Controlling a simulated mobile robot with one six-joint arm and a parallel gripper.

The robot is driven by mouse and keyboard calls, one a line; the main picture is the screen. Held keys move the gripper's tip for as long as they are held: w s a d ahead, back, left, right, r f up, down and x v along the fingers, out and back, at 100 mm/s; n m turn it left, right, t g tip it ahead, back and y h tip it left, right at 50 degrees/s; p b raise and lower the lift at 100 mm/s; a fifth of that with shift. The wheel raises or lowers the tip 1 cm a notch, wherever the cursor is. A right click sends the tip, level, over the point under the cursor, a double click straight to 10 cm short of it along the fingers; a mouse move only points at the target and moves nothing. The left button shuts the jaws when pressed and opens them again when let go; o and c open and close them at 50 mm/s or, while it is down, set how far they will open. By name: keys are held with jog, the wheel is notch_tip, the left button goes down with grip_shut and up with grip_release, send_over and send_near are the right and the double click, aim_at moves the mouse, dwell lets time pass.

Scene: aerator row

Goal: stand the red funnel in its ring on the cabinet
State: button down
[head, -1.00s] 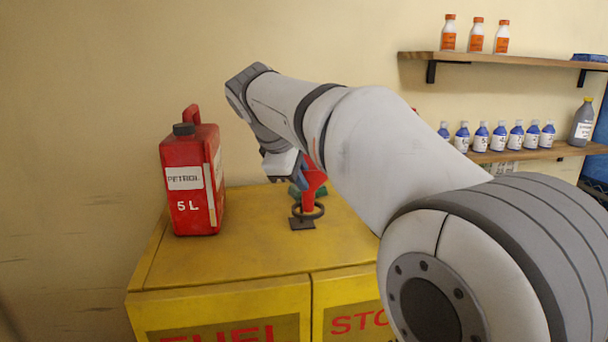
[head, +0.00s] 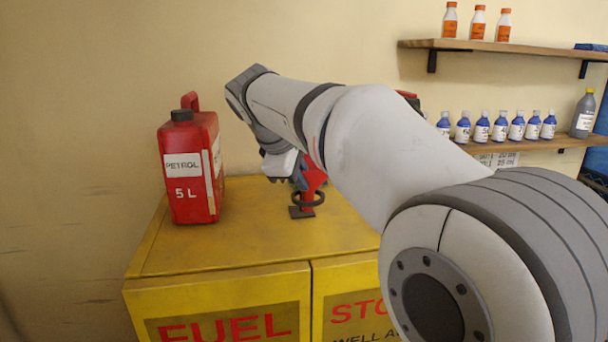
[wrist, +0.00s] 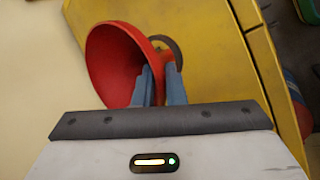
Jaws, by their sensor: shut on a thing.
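The red funnel (head: 315,174) is in my gripper (head: 297,176) above the cabinet top, partly hidden behind my arm in the head view. In the wrist view, my gripper (wrist: 160,82) is shut on the wall of the funnel (wrist: 108,62), whose wide mouth faces the camera. The dark ring (head: 308,199) stands on a small base on the yellow cabinet (head: 230,240). Red shows at and below the ring, so the spout overlaps it; I cannot tell whether it is inside. The ring (wrist: 173,48) shows partly behind the funnel in the wrist view.
A red petrol can (head: 188,170) stands on the cabinet, left of my gripper. Wall shelves on the right hold white-and-orange bottles (head: 478,25) and blue-and-white bottles (head: 499,128). The cabinet's front top area is clear.

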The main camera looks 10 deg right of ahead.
notch_tip(320, 180, down, 2)
jog(key=shift+f+b, duration=0.25)
jog(key=shift+b, duration=0.55)
jog(key=c, duration=1.4)
grip_release()
jog(key=shift+r, duration=0.15)
jog(key=shift+r+p, duration=4.25)
jog(key=shift+r, duration=0.15)
jog(key=shift+f, duration=0.1)
